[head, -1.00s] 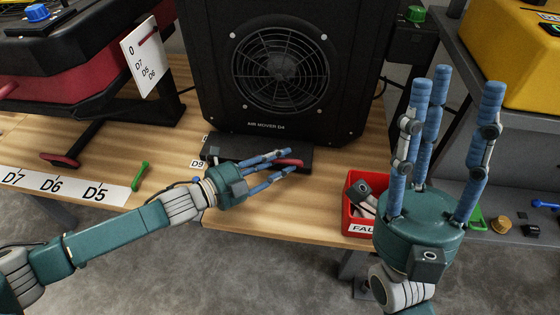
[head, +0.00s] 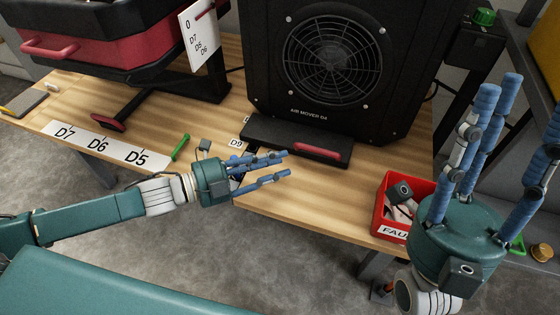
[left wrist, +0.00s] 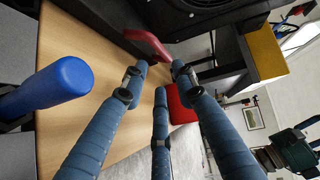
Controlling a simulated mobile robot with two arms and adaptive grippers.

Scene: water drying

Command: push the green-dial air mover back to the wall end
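The air mover (head: 335,65) is a black box with a round fan grille, standing upright on the wooden bench. Its label reads AIR MOVER D4, and a green dial (head: 484,17) sits on a black box at its upper right. A low black bar with a red handle (head: 318,150) projects from its front; the handle also shows in the left wrist view (left wrist: 148,45). My left gripper (head: 287,165) is open and empty near the bench's front edge, just left of the handle and apart from it. My right gripper (head: 515,105) is open and empty, fingers up, at the right.
A red bin (head: 376,228) with loose parts stands right of the air mover. A red and black machine (head: 95,45) is at the left. A D7, D6, D5 label strip (head: 98,145) and a green handle (head: 180,147) lie along the front edge. Bare bench shows between them.

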